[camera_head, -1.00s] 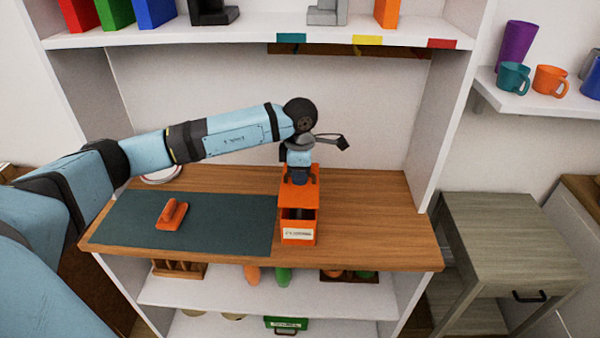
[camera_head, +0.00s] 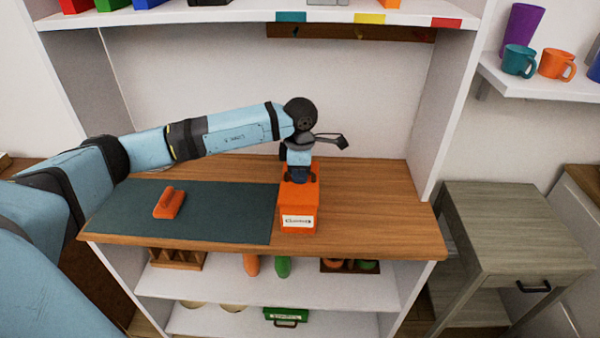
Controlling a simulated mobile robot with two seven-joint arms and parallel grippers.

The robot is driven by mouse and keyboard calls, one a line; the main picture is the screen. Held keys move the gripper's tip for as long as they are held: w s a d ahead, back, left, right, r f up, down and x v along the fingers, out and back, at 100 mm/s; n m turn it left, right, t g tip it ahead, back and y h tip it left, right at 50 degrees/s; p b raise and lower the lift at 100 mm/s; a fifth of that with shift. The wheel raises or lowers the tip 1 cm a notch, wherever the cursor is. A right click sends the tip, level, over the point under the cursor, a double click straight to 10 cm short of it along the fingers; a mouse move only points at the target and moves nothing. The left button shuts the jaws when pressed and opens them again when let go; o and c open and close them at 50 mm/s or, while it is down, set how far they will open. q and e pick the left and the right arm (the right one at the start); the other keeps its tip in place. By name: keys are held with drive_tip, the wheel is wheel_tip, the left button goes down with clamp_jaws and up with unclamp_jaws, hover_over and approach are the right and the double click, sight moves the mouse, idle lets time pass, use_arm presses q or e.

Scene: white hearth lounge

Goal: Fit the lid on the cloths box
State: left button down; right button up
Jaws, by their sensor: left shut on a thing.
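The orange cloths box (camera_head: 298,222), with a white label on its front, stands on the wooden counter just right of the dark mat. My left gripper (camera_head: 299,179) points down over the box and is shut on the orange lid (camera_head: 297,194). The lid lies at the top of the box, and no dark opening shows between them. The gripper hides the lid's grip and back part, so I cannot tell if the lid is pressed fully home. My right gripper is out of view.
An orange block with a raised handle (camera_head: 169,203) lies on the dark mat (camera_head: 225,212). The counter (camera_head: 375,215) right of the box is clear. A shelf (camera_head: 220,19) runs above, and side panels close in both sides. Mugs (camera_head: 519,60) stand on a shelf at right.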

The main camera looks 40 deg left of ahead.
use_arm(q)
drive_tip(key=c, duration=1.1)
unclamp_jaws()
drive_tip(key=shift+r, duration=0.1)
wheel_tip(320, 180, up, 14)
drive_tip(key=shift+f, duration=0.2)
